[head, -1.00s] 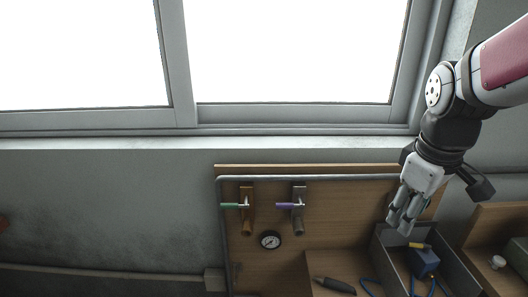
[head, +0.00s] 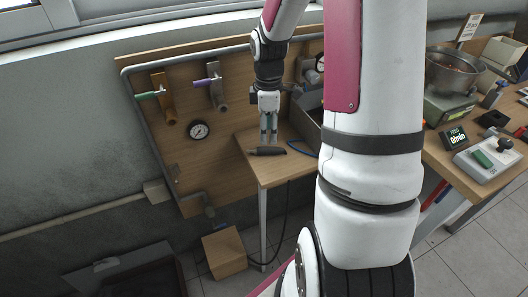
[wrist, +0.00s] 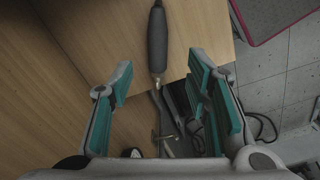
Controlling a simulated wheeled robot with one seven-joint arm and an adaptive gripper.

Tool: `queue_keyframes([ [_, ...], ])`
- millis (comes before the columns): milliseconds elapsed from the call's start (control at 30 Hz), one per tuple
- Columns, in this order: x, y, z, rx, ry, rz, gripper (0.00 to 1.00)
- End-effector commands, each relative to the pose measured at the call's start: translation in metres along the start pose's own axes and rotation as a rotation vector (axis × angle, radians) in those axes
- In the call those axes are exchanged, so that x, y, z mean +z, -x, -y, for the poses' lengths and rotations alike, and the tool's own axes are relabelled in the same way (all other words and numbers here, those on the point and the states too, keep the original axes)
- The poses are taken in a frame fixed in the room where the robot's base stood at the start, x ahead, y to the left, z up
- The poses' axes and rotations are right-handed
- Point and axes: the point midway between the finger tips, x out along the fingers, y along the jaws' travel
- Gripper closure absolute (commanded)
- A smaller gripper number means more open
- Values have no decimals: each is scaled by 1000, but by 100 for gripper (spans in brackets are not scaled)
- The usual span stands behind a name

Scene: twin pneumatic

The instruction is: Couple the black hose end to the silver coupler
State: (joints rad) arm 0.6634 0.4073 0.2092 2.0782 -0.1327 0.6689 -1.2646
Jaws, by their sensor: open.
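The black hose end (head: 268,151) lies on the small wooden table below the panel. In the wrist view the black hose end (wrist: 157,45) has a metal tip pointing down the picture. My gripper (head: 268,140) is directly over or behind it in the head view, fingers pointing down. In the wrist view my gripper (wrist: 160,85) is open and empty, and the hose end lies beyond the gap between the fingers. The silver coupler (head: 217,92), with a purple lever, is on the wooden panel, upper left of my gripper.
A brass-coloured coupler (head: 167,102) with a green lever is left of the silver one, above a round gauge (head: 198,130). A wooden box (head: 224,252) is on the floor.

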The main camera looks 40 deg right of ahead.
Motion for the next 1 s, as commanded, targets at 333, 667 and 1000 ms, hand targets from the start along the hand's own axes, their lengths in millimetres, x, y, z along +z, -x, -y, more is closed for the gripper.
queue_keyframes([
  [333,-1,-31,0,-2,-1,1,56],
  [667,-2,-71,-2,-1,-2,1,56],
  [1000,-2,-73,-2,1,-2,1,72],
])
